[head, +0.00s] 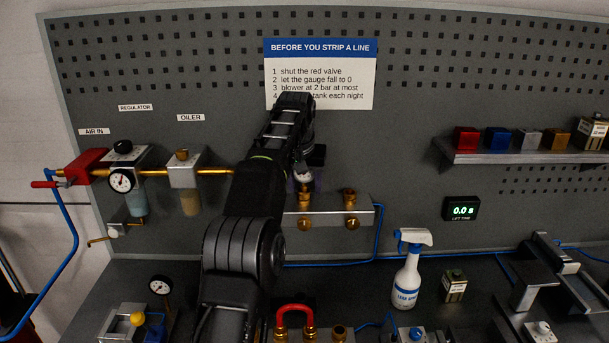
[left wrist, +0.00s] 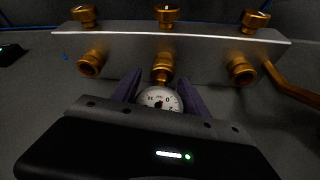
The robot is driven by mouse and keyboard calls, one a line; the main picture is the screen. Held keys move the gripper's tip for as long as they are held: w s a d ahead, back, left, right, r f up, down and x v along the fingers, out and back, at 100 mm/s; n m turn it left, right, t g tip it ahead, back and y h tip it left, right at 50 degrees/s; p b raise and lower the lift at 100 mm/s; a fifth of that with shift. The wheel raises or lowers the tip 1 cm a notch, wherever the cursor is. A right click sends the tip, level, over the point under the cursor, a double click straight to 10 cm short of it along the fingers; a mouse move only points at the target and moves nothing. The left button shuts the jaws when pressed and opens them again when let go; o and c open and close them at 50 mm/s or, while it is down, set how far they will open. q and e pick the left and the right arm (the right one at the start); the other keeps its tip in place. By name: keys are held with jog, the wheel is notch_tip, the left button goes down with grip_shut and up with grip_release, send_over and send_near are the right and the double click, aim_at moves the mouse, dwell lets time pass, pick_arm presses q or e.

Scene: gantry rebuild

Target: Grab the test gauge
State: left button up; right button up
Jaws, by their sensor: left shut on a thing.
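The test gauge (left wrist: 160,98) has a round white dial and sits between the purple fingers of my left gripper (left wrist: 158,90) in the left wrist view. The fingers are shut on it. Its brass stem lines up with the middle brass port (left wrist: 162,70) of the grey metal manifold (left wrist: 200,39). I cannot tell whether the stem is seated or only touching. In the head view, my left gripper (head: 303,178) is just above the wall manifold (head: 330,216), and my arm hides part of the manifold. Only a sliver of the gauge's white shows there.
A regulator gauge (head: 121,181) and oiler (head: 184,170) are on the board at left. Another small gauge (head: 160,286) stands on the bench. A spray bottle (head: 407,275) stands right of my arm. A shelf (head: 520,157) with boxes is at upper right.

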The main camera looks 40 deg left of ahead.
pick_arm(q)
grip_shut()
jog(key=shift+r, duration=0.1)
